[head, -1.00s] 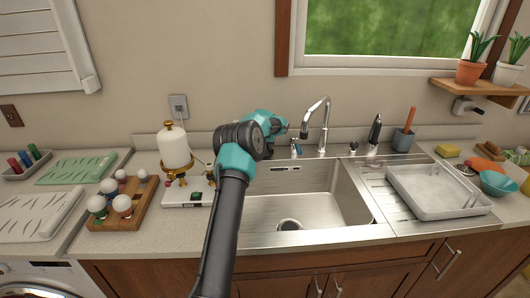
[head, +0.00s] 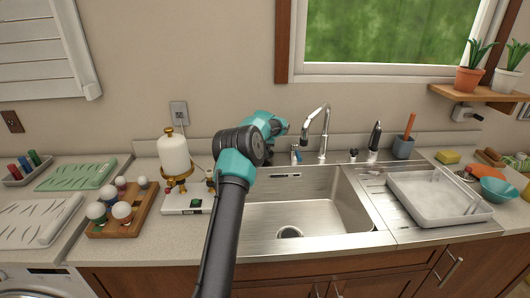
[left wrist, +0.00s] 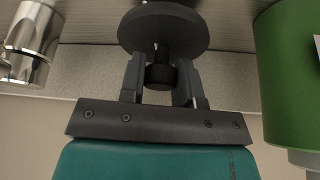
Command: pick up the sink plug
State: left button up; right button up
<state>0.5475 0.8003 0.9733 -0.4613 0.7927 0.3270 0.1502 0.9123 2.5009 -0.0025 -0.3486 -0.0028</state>
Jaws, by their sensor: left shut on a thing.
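The sink plug (left wrist: 163,28) shows in the left wrist view as a dark round disc with a short knob. My left gripper (left wrist: 161,76) is shut on that knob, one finger on each side, and the disc is beyond the fingertips. In the head view my left arm reaches up over the left part of the sink (head: 335,205) to the back counter. There the gripper's fingers and the plug are hard to make out behind my wrist. My right gripper is in neither view.
In the wrist view a chrome cylinder (left wrist: 32,42) and a green cylinder (left wrist: 285,75) flank the gripper. The faucet (head: 325,130) stands right of my wrist. A white lamp-like device (head: 174,155) stands left of my arm. A tray (head: 438,196) lies right of the basin.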

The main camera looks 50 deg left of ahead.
pick_arm(q)
jog(key=shift+r, duration=0.55)
jog(key=s+d+r, duration=0.1)
jog(key=s+d, duration=0.9)
jog(key=d, duration=0.2)
jog(key=shift+s+r, duration=0.2)
jog(key=shift+s, duration=0.05)
jog(key=shift+d, duration=0.1)
